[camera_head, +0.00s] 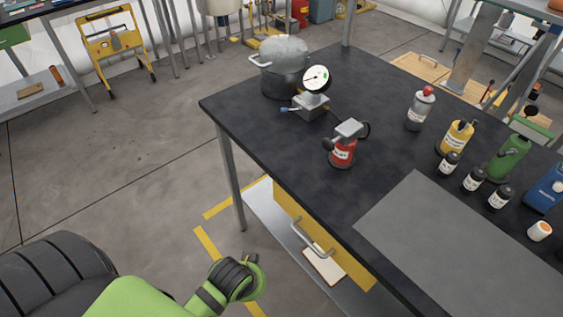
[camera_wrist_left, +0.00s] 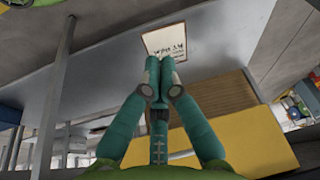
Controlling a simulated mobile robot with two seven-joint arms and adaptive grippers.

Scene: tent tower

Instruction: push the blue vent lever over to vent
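The blue vent lever (camera_head: 285,109) is a small blue-tipped handle on the left side of a grey gauge block (camera_head: 311,106). The block carries a round white dial (camera_head: 316,79) and stands on the dark table (camera_head: 262,142), in front of a metal pot (camera_head: 284,69). My left gripper (camera_head: 256,262) is low at the table's left side, near the yellow drawer, well away from the lever. In the left wrist view its teal fingers (camera_wrist_left: 160,68) are drawn together at the tips with nothing visible between them. The lever is not in that view. My right gripper is not in view.
A red canister (camera_head: 342,148) stands in front of the gauge block. Several bottles, including a yellow one (camera_head: 457,137), stand at the right.

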